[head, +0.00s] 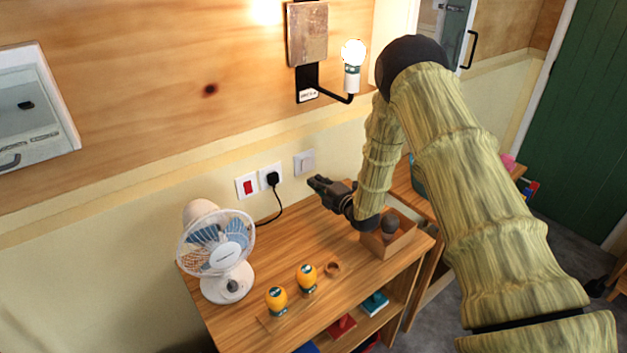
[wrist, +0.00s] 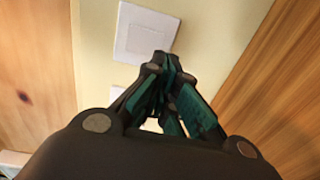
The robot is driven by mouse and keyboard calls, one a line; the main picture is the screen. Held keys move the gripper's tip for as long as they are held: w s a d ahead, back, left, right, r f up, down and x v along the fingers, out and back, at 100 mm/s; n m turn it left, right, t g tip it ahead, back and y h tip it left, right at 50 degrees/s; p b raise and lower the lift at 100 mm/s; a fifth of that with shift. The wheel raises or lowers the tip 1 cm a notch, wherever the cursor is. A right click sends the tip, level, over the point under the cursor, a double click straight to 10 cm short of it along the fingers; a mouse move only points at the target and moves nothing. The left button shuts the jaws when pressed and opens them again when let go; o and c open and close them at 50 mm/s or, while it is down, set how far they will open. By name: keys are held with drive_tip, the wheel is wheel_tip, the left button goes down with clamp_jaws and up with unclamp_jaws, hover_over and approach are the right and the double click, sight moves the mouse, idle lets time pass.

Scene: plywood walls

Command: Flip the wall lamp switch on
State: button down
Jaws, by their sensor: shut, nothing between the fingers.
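The wall switch (head: 304,162) is a white square plate on the cream lower wall, right of the sockets. In the wrist view the switch plate (wrist: 146,32) shows just beyond my fingertips, at the upper middle. My gripper (head: 316,183) is shut and empty, just below and right of the switch. In the wrist view my gripper (wrist: 165,65) overlaps the plate's lower edge; I cannot tell whether it touches. The wall lamp (head: 353,68) has a black arm and a bulb that looks bright white and lit.
A red-switched socket (head: 246,186) and a socket with a black plug (head: 270,177) sit left of the switch.

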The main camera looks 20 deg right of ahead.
drive_tip(key=f+b+v, duration=0.1)
drive_tip(key=b+v, duration=0.1)
drive_tip(key=v, duration=0.6)
drive_tip(key=shift+f+b, duration=0.4)
drive_tip(key=shift+s, duration=0.15)
drive_tip(key=shift+r, duration=0.1)
